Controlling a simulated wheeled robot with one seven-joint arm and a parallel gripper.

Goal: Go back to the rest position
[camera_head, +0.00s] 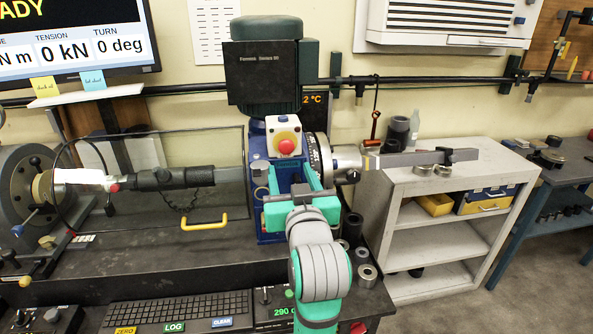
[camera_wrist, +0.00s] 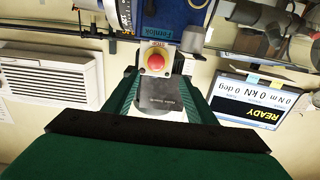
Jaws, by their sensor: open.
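My gripper (camera_head: 291,170) is teal and shows in the middle of the head view, in front of the blue machine body (camera_head: 262,222). Its two fingers are spread apart and point toward the machine. I see nothing held between them. A red button (camera_head: 286,146) on a pale box sits just above the fingers. The wrist view is upside down and shows the red button (camera_wrist: 155,62) near its middle. Whether the fingers touch the machine is unclear.
A shaft with a clear guard and yellow handle (camera_head: 205,222) lies left. A bar (camera_head: 410,159) sticks out right, over the grey shelf unit (camera_head: 454,185). A keyboard (camera_head: 178,311) and metal rings (camera_head: 366,273) are on the bench near my arm. Floor shows at the lower right.

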